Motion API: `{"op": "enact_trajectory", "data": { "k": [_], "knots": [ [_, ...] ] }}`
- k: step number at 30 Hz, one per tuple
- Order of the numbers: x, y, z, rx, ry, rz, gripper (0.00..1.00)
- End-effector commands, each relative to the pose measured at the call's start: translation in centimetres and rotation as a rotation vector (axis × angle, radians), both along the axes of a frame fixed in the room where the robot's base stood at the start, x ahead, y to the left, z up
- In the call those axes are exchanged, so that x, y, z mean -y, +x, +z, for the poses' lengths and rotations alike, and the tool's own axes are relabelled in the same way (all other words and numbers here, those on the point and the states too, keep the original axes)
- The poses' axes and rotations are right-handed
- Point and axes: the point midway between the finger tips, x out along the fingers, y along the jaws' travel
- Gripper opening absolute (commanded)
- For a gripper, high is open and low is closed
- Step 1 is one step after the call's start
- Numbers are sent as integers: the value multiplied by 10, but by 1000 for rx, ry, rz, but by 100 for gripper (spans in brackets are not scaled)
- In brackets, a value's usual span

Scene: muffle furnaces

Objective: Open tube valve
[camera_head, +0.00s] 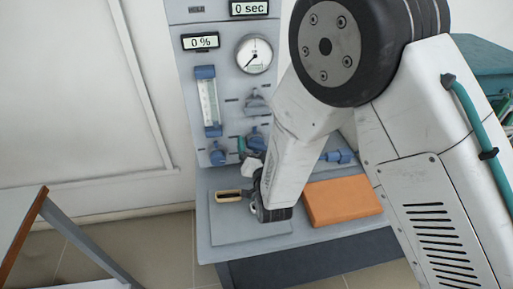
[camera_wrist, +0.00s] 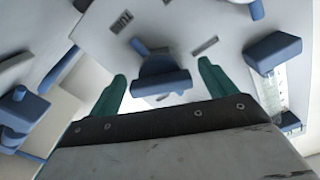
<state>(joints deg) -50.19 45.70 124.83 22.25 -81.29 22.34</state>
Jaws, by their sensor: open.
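A grey panel (camera_head: 225,75) carries several blue valve knobs. One blue knob (camera_head: 217,153) sits below the clear flow tube (camera_head: 209,101); another knob (camera_head: 256,137) is to its right, close to my gripper. In the wrist view a blue knob (camera_wrist: 160,76) lies between the two teal fingers of my gripper (camera_wrist: 162,88), with a gap on both sides. My gripper is open and holds nothing. In the head view my gripper (camera_head: 247,148) is partly hidden by my own wrist.
A round gauge (camera_head: 254,54) and two displays are high on the panel. Below, a grey bench (camera_head: 235,238) bears an orange block (camera_head: 342,200) and a small wooden-handled item (camera_head: 229,196).

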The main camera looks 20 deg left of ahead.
Motion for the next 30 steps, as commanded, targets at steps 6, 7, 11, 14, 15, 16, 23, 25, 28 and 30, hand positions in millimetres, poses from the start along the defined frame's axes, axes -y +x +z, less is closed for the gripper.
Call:
{"op": "enact_trajectory", "data": {
  "k": [6,7,11,14,15,16,23,25,28,30],
  "knots": [
    [-1,1,0,-1,0,0,84],
    [-1,1,0,-1,0,0,84],
    [-1,1,0,-1,0,0,47],
    [-1,1,0,-1,0,0,39],
    [-1,1,0,-1,0,0,39],
    [-1,0,0,-1,0,0,39],
    [-1,0,0,-20,34,1,39],
    [-1,0,0,-34,59,1,39],
    [-1,0,0,-61,109,1,39],
    [-1,0,0,-85,154,1,39]
  ]
}}
